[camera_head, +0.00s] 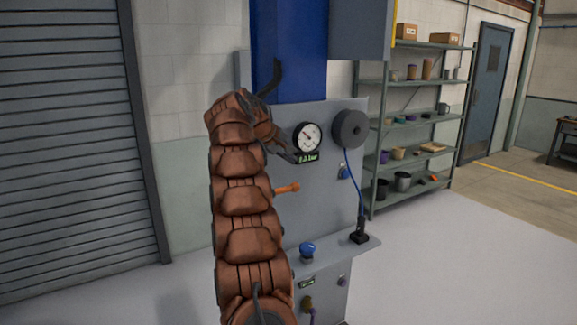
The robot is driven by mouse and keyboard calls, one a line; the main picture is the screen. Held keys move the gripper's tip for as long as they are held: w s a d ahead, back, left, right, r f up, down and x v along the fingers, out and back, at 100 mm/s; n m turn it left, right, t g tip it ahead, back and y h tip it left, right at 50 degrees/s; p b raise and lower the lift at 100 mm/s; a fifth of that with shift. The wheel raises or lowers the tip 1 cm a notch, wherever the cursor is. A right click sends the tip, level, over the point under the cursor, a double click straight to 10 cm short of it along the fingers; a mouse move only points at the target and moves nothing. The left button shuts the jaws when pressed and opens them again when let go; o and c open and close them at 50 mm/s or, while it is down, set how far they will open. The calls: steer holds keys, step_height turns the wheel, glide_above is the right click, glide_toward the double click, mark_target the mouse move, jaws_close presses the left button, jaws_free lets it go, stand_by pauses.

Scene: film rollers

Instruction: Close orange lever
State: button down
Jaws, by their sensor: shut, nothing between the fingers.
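The orange lever (287,188) sticks out to the right from behind my arm, on the grey machine panel (328,195). It lies nearly level, with its right end slightly raised. Its left end is hidden by my arm, so its pivot cannot be seen. My gripper (292,158) is at the top of my copper-coloured arm, above the lever and just below and left of the round gauge. It looks shut and empty, and is apart from the lever in the picture. Whether it touches the panel cannot be told.
A white dial gauge (307,136) with a small display below it and a black reel (350,129) with a blue cable are on the panel. A blue knob (307,250) and a black holder (359,235) stand on the ledge below. Shelves stand right. Open floor lies front right.

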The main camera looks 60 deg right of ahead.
steer(key=shift+s+a+r+p, duration=0.1)
steer(key=shift+s+r+p, duration=0.1)
steer(key=shift+r, duration=0.6)
steer(key=shift+s+a+r+p, duration=0.1)
steer(key=shift+r+p, duration=0.15)
steer(key=shift+r, duration=0.5)
steer(key=shift+s+r+p, duration=0.15)
steer(key=shift+r+p, duration=0.05)
steer(key=shift+r, duration=0.6)
